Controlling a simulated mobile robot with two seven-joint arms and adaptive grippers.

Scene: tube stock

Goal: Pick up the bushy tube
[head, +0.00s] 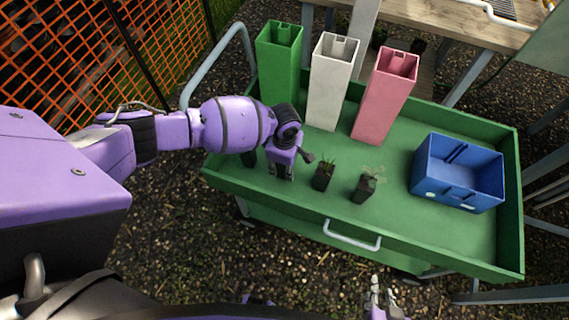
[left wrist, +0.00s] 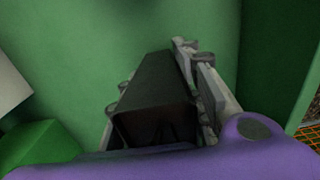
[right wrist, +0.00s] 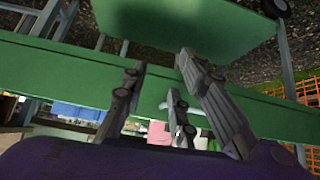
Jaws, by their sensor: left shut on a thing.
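My left gripper (head: 281,172) points down over the green cart's left part. In the left wrist view it is shut on a black tapered tube (left wrist: 155,95), with a finger on either side. No foliage of this tube shows there, so I cannot tell if it is the bushy one. A black tube with upright green leaves (head: 323,178) stands just right of the gripper. Another with pale, spreading leaves (head: 364,189) stands further right. A dark shape (head: 248,158), partly hidden, is left of the gripper. My right gripper (head: 383,292) is open and empty, in front of the cart.
The cart (head: 470,245) has raised rims and a front handle (head: 351,237). Tall green (head: 279,60), white (head: 331,85) and pink (head: 384,98) bins stand at its back. A blue crate (head: 458,187) stands at the right. The front middle floor is clear.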

